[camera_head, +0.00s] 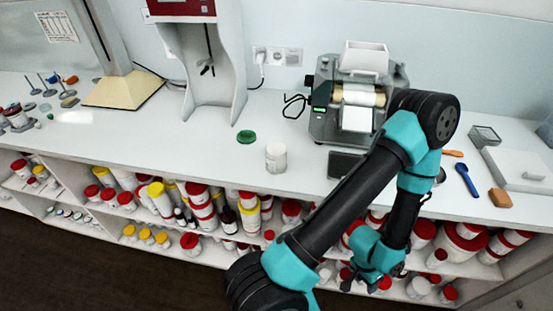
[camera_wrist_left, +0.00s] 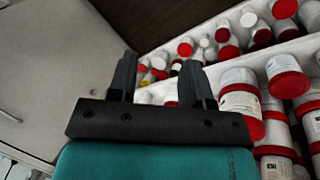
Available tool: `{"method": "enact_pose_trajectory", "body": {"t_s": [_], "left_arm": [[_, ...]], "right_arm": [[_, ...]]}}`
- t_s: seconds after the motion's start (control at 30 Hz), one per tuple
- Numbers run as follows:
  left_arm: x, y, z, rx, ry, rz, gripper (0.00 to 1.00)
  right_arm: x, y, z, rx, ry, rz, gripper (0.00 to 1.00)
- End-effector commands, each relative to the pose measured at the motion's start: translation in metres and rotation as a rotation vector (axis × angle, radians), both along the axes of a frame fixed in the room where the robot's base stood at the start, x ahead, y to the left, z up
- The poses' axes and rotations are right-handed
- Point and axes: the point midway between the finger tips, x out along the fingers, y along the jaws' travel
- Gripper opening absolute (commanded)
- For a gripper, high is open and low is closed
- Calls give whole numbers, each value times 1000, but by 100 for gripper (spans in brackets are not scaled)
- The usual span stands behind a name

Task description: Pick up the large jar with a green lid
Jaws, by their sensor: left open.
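A white jar (camera_head: 276,157) stands upright on the counter near its front edge, with no green lid on it. A green lid (camera_head: 246,137) lies on the counter just behind and left of the jar, apart from it. My left gripper (camera_head: 362,283) is low in front of the shelves, below the counter and to the right of the jar. In the left wrist view the left gripper (camera_wrist_left: 160,75) is open, with nothing between its fingers. The jar and green lid do not show in the wrist view. My right gripper is not in view.
Shelves under the counter hold many jars with red lids (camera_wrist_left: 287,83) and yellow lids. A grey machine (camera_head: 345,100) stands behind my arm. A blue spoon (camera_head: 467,179) lies at the right. The counter (camera_head: 180,140) left of the green lid is clear.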

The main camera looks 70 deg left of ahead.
Motion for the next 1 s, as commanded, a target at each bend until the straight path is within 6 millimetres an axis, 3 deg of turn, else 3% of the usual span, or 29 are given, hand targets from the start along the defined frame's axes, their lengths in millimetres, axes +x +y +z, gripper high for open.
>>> {"method": "enact_pose_trajectory", "body": {"t_s": [0.57, 0.83, 1.0], "left_arm": [[0, 0, 0, 0, 0, 0, 100], [4, 0, 3, 5, -13, 10, 100], [34, 2, 28, 48, -117, 99, 100]], "right_arm": [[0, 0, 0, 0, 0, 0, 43], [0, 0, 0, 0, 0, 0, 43], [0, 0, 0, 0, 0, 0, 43]]}}
